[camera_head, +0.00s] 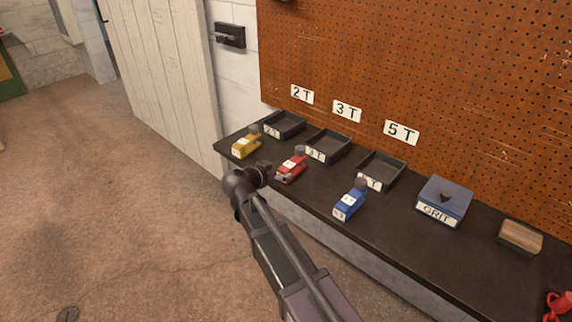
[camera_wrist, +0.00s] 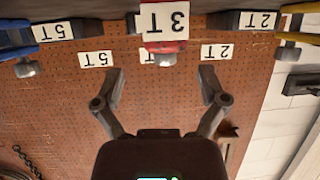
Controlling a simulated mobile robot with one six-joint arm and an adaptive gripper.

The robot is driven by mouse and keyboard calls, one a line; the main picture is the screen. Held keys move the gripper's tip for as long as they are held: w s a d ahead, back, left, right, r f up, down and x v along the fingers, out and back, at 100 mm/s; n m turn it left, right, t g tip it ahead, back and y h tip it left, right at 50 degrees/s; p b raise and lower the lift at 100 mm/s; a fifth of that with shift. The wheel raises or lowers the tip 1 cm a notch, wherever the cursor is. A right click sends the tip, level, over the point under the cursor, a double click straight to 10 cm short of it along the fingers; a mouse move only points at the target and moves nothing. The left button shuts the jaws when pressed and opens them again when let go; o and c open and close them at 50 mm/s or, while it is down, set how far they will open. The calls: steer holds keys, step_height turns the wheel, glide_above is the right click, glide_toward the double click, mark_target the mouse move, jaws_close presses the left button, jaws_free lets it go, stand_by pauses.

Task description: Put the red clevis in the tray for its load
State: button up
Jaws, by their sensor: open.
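The red clevis (camera_head: 292,167) lies on the dark bench in front of the middle tray. In the wrist view the red clevis (camera_wrist: 165,46) shows upside down at the top centre, with a "3 T" label. The middle black tray (camera_head: 345,156) looks empty, below a "3 T" wall sign (camera_head: 347,111). My gripper (camera_head: 265,170) is just left of the red clevis in the head view. In the wrist view my gripper (camera_wrist: 162,83) has its fingers spread with nothing between them; the clevis is beyond the fingertips.
A yellow clevis (camera_head: 246,147) lies before the 2 T tray (camera_head: 297,131), a blue clevis (camera_head: 349,203) before the right tray (camera_head: 399,180) under the 5 T sign. A blue "GRIT" box (camera_head: 445,197), a wooden block (camera_head: 520,237) and a red object (camera_head: 558,305) stand farther right.

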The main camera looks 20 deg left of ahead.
steer(key=p+v, duration=0.2)
steer(key=v, duration=0.4)
steer(key=shift+s, duration=0.25)
steer(key=shift+a+r, duration=0.1)
steer(key=shift+a, duration=0.05)
steer(key=shift+s, duration=0.1)
